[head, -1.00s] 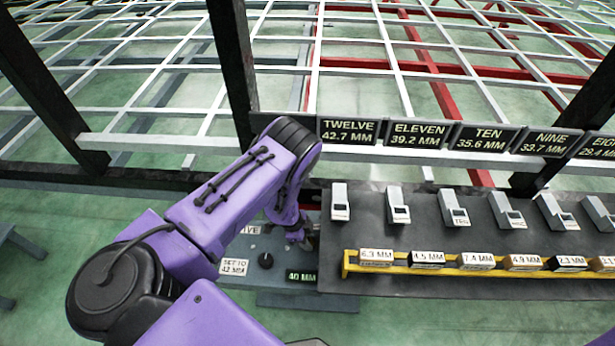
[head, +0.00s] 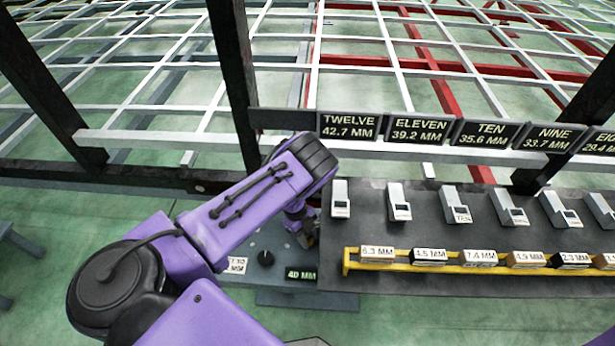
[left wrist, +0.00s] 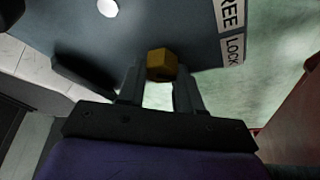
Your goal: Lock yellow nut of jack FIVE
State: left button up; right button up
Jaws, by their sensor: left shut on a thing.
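The yellow nut (left wrist: 161,64) is a small hexagonal block. In the left wrist view it sits between the fingertips of my left gripper (left wrist: 158,82), which is shut on it. Beside it on the grey panel (left wrist: 185,25) are white labels reading "...REE" (left wrist: 228,12) and "LOCK" (left wrist: 233,48), to the right of the nut. In the head view my left gripper (head: 306,236) is at the left end of the dark bench, mostly hidden by my own purple arm. No sign reading FIVE shows. My right gripper is not in view.
A knob (head: 266,257) and a "40 MM" display (head: 301,275) are just below the gripper. The dark bench (head: 420,230) holds several grey gauges and a yellow rack (head: 347,262) of labelled blocks. Signs such as TWELVE (head: 348,127) line its back. Dark posts stand behind.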

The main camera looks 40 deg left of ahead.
aim_at(312, 241)
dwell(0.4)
pick_arm(q)
jog(key=o, duration=1)
jog(key=shift+o, duration=0.2)
jog(key=shift+r, duration=0.1)
notch_tip(312, 241, up, 3)
jog(key=shift+w+f+p, duration=0.1)
jog(key=shift+p, duration=0.5)
jog(key=s+d+r+p, duration=0.4)
jog(key=s+d+r, duration=0.3)
jog(key=s+r, duration=0.3)
jog(key=shift+s+d, duration=0.3)
jog(key=shift+s, duration=0.7)
